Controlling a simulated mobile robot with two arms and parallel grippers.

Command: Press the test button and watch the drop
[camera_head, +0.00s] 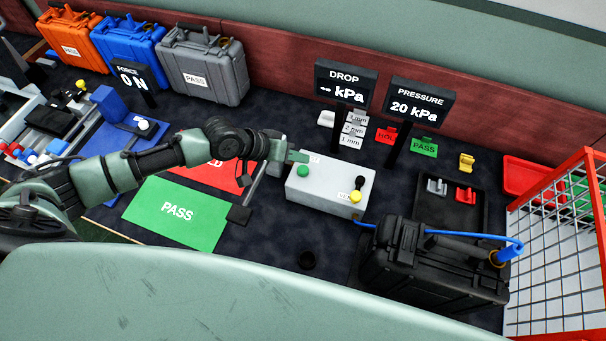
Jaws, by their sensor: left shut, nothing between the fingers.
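A light grey box (325,188) stands on the dark table, with a green button (303,171) on its left part. A yellow knob (355,197) and a small black lever (360,182) are on its right part. My left gripper (299,157) is shut and empty at the box's back left edge, close to the green button; I cannot tell if it touches. The DROP display (345,84) shows dashes and kPa. The PRESSURE display (420,104) reads 20 kPa. A black case (430,265) has a blue hose (470,235) along it. My right gripper is out of view.
A green PASS mat (178,212) and a partly covered red mat (222,173) lie under my left arm. Orange (72,38), blue (131,48) and grey (203,65) cases stand along the back. A red wire basket (560,250) is at right.

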